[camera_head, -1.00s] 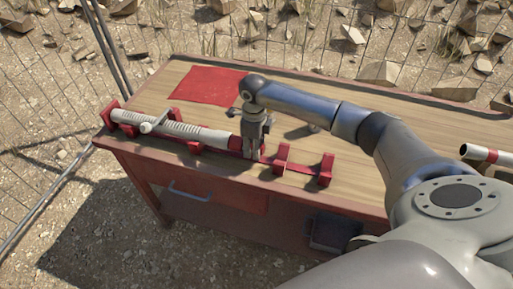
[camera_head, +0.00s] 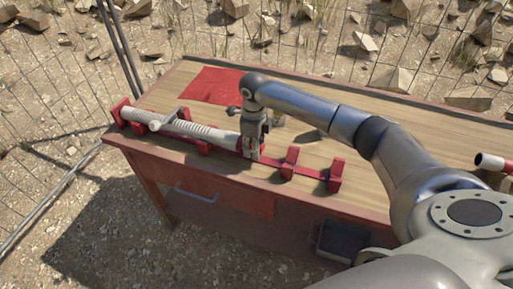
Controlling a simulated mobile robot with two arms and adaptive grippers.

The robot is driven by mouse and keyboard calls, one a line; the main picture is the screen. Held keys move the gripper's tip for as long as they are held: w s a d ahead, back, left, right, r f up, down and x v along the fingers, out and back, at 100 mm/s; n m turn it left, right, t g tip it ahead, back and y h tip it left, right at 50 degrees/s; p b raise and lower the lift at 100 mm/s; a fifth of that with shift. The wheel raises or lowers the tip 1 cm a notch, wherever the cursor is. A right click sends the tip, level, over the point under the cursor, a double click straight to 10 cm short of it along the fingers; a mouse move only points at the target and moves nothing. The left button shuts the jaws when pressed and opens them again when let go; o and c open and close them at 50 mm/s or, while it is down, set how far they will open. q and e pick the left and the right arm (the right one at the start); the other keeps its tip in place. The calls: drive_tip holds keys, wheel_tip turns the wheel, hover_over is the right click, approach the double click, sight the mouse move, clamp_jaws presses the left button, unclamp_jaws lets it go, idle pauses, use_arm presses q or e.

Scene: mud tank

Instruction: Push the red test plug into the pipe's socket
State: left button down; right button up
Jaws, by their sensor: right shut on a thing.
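A pale, partly ribbed pipe (camera_head: 190,128) lies in red cradles along the front edge of the workbench. Its right end reaches my right gripper (camera_head: 250,157). My right gripper points down over the red rail and is shut on the red test plug (camera_head: 238,146), of which only a little red shows at the pipe's end. The fingers hide most of the plug, and I cannot tell how deep it sits in the socket. My left gripper is not in view.
Two empty red cradles (camera_head: 289,163) stand to the right of my gripper. A red cloth (camera_head: 212,85) lies behind the pipe. A pale tube with a red band (camera_head: 491,161) lies at the far right. A wire fence stands behind the bench.

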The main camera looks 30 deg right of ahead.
drive_tip(key=shift+w+a, duration=0.3)
drive_tip(key=shift+w, duration=0.05)
drive_tip(key=o, duration=0.9)
